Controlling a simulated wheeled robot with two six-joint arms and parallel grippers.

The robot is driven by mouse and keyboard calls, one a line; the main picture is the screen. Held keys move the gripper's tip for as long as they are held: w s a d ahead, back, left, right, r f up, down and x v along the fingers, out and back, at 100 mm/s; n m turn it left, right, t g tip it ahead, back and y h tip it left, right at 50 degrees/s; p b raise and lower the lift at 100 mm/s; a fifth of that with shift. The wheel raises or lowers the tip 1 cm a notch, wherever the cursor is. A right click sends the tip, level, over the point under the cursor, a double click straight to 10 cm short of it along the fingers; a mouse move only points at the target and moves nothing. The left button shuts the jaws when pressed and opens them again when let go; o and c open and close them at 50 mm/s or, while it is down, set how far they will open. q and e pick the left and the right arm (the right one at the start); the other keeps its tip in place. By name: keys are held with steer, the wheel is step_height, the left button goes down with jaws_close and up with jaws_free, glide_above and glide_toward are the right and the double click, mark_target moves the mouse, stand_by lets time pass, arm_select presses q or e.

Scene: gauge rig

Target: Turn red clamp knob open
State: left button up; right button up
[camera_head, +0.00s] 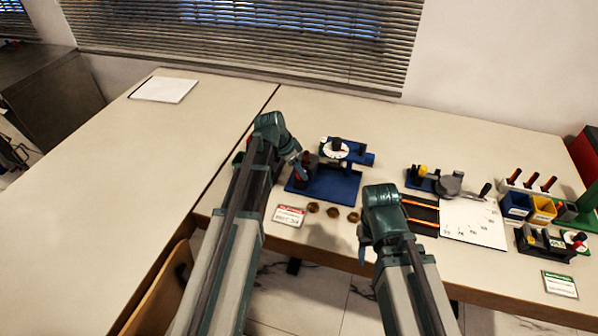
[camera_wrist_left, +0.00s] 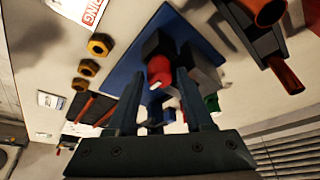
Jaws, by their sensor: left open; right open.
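The red clamp knob (camera_wrist_left: 158,72) shows in the left wrist view, in front of a dark block on the blue gauge stand. The stand's blue base (camera_head: 328,188) also shows in the head view, with a white dial gauge (camera_head: 334,149) at its back. My left gripper (camera_wrist_left: 159,82) is open, with one finger on each side of the knob; whether they touch it I cannot tell. In the head view my left gripper (camera_head: 301,160) is at the stand's left end and the knob is mostly hidden. My right gripper (camera_head: 364,246) is open near the table's front edge, its fingers barely visible.
Three brass nuts (camera_head: 333,212) and a red-white label card (camera_head: 289,215) lie in front of the stand. A black mat with orange-handled tools (camera_head: 422,215), a white sheet (camera_head: 474,226) and small bins (camera_head: 517,205) are to the right. The left table (camera_head: 170,145) is mostly clear.

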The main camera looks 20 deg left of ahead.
arm_select(q)
steer(key=shift+c, duration=0.4)
jaws_close()
steer(key=shift+n, duration=0.3)
steer(key=n+y, duration=0.1)
steer(key=n, duration=0.1)
steer(key=shift+s+d+n+t, duration=0.1)
steer(key=shift+s+n+t, duration=0.05)
steer(key=shift+n+t, duration=0.25)
steer(key=n+y, duration=0.1)
steer(key=n, duration=0.1)
steer(key=n+y, duration=0.1)
steer(key=n, duration=0.2)
steer(key=shift+d+n+t, duration=0.15)
steer(key=shift+n+t, duration=0.15)
steer(key=shift+t, duration=0.1)
steer(key=n+y, duration=0.1)
steer(key=n, duration=0.3)
steer(key=shift+d+y, duration=0.15)
steer(key=shift+y, duration=0.25)
steer(key=shift+n+g+y, duration=0.35)
steer(key=shift+n, duration=0.85)
steer(key=shift+n+g+y, duration=0.35)
steer(key=shift+n, duration=0.85)
